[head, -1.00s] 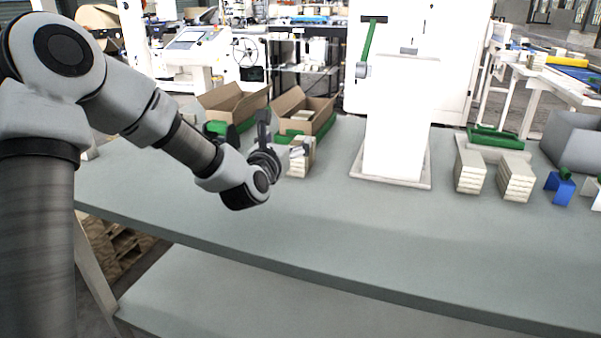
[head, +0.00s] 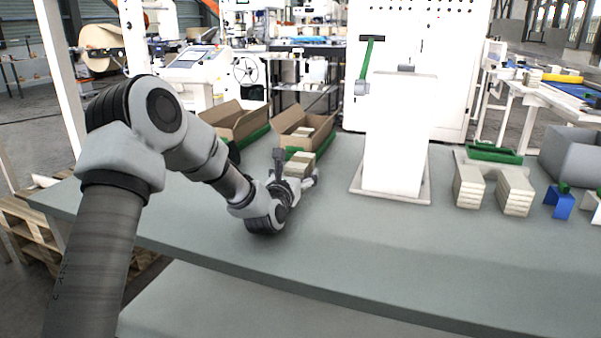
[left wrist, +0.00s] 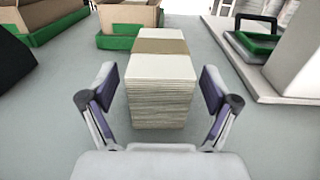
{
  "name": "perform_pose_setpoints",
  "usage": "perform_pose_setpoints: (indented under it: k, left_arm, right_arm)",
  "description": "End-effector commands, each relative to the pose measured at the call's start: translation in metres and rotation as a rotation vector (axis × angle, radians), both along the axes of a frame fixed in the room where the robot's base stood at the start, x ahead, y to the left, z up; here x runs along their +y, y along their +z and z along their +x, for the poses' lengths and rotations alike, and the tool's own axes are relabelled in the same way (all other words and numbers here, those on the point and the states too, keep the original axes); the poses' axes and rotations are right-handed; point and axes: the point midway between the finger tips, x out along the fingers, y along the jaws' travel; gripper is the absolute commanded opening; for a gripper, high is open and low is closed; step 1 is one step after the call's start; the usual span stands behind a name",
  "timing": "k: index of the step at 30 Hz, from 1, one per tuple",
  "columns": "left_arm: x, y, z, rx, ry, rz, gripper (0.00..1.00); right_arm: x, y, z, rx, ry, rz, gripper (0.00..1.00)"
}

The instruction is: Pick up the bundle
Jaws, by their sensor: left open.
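The bundle (left wrist: 160,88) is a stack of cream sheets with a tan paper band across its far part. It rests on the grey table in the left wrist view. My left gripper (left wrist: 160,100) is open, with one finger on each side of the bundle's near end and visible gaps between. In the head view the bundle (head: 300,165) shows partly behind my left gripper (head: 297,182), in front of an open carton. My right gripper is in neither view.
Two open cartons (head: 305,122) (head: 236,120) with green bases stand behind the bundle. A white upright machine (head: 393,140) stands to the right on its base plate. More stacks (head: 469,187) (head: 515,192) lie farther right. The front of the table (head: 370,245) is clear.

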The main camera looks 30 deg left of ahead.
Motion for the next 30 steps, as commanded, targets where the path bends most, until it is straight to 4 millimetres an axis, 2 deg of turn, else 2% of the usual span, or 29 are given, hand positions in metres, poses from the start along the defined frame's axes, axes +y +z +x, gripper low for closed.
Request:
perform_pose_setpoints:
  k: [2, 6, 7, 8, 20, 29, 30]
  left_arm:
    - [0.000, 0.000, 0.000, 0.000, 0.000, 0.000, 0.84]
    - [0.000, 0.000, 0.000, -0.001, 0.000, 0.000, 0.34]
    - [0.000, 0.000, 0.000, -0.001, 0.000, 0.000, 0.24]
    - [0.000, 0.000, 0.000, -0.001, 0.000, 0.000, 0.18]
    - [0.000, 0.005, 0.000, -0.003, 0.000, 0.001, 0.18]
    - [0.000, 0.041, 0.000, -0.005, 0.001, 0.000, 0.18]
    - [-0.005, 0.037, -0.008, -0.001, -0.001, -0.001, 0.18]
  right_arm:
    - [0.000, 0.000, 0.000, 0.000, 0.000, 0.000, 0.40]
    - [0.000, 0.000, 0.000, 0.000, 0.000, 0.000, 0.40]
    - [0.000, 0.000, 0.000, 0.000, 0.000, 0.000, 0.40]
    - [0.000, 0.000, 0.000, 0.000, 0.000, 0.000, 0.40]
    - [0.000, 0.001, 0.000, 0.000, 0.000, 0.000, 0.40]
    - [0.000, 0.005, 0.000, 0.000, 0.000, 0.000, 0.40]
    - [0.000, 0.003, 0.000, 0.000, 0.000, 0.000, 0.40]
